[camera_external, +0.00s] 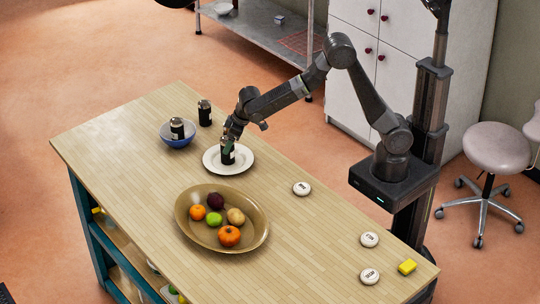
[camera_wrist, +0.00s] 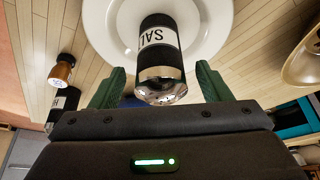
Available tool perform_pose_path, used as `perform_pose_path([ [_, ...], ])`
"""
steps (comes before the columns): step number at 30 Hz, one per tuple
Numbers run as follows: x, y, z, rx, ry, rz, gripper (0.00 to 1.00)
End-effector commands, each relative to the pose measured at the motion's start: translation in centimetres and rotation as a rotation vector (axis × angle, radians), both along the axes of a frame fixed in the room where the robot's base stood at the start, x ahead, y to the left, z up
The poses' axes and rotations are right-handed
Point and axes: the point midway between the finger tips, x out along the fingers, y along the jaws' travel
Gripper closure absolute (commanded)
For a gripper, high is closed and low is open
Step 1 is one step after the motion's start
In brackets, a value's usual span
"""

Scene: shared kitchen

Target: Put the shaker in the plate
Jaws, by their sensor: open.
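A black shaker with a silver top and a white label reading "SAL" (camera_external: 228,154) stands on the white plate (camera_external: 211,166). In the wrist view the shaker (camera_wrist: 160,60) looks upright, its base inside the rim of the plate (camera_wrist: 222,22). My gripper (camera_external: 230,139) is at the shaker's top. In the wrist view my gripper (camera_wrist: 161,72) has its two green fingers apart, one on each side of the shaker, with visible gaps.
A wide tan bowl (camera_external: 262,215) with fruit and vegetables sits in front of the plate. The table's left end is clear.

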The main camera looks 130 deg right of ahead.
Motion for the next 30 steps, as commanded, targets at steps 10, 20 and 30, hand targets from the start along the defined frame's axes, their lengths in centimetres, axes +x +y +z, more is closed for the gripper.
perform_pose_path([
  [10,-1.6,2.0,6.2,-0.002,-0.004,0.002,0.29],
  [20,-2.2,2.6,8.3,-0.001,0.000,0.001,0.29],
  [30,-2.2,2.6,8.3,0.000,0.000,0.001,0.29],
])
